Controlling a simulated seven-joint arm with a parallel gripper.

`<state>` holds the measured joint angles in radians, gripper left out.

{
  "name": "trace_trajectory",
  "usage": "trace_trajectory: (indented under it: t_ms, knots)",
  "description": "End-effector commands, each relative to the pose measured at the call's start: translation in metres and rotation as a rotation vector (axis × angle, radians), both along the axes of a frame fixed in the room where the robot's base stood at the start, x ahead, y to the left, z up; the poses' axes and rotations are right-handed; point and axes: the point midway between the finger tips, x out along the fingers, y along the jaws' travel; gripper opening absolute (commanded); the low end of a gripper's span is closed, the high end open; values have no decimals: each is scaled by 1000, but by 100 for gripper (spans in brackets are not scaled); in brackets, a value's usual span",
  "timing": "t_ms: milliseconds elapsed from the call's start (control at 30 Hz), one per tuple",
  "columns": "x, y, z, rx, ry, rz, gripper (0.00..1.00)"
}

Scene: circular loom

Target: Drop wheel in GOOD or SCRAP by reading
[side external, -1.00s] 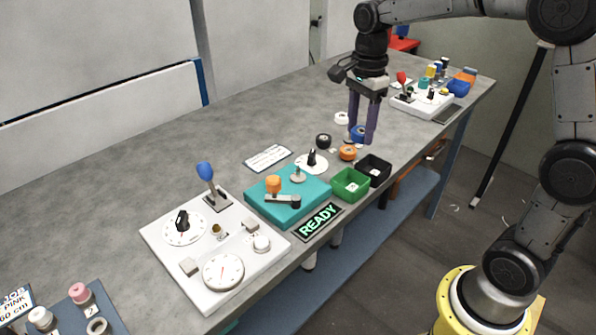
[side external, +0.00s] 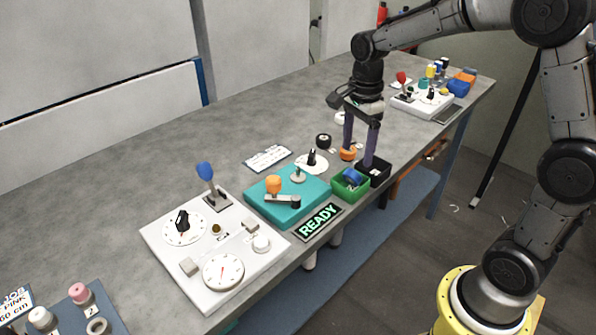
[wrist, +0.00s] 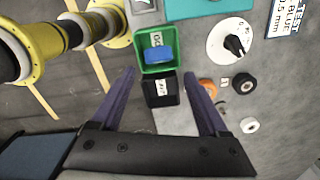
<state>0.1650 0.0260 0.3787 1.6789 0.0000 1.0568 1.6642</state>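The blue wheel (side external: 352,176) lies inside the green bin (side external: 338,195); it also shows in the wrist view (wrist: 158,56), beside the bin's white label, which is too small to read surely. The black bin (side external: 384,179) is right behind the green one and holds no wheel in the wrist view (wrist: 147,101). My gripper (side external: 359,154) is open and empty, fingers pointing down, close to the black bin and the orange wheel (side external: 347,154). In the wrist view its fingertips (wrist: 160,72) are spread on either side of the bins.
A black wheel (side external: 323,141) and a white wheel (side external: 339,118) stand on the grey table. A teal tester (side external: 288,208) with a lever and a lit READY sign (side external: 319,222) are in front of the bins. A black-knobbed dial (side external: 311,160) stands behind them.

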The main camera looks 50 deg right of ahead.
Motion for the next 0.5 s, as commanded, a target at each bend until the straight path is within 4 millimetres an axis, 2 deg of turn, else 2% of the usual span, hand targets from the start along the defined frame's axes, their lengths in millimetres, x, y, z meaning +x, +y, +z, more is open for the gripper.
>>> trace_trajectory:
  t_ms: [333, 500]
  knots:
    - [0, 0, 1, 0, 0, 0, 89]
    - [1, 0, 14, -1, -4, 0, 89]
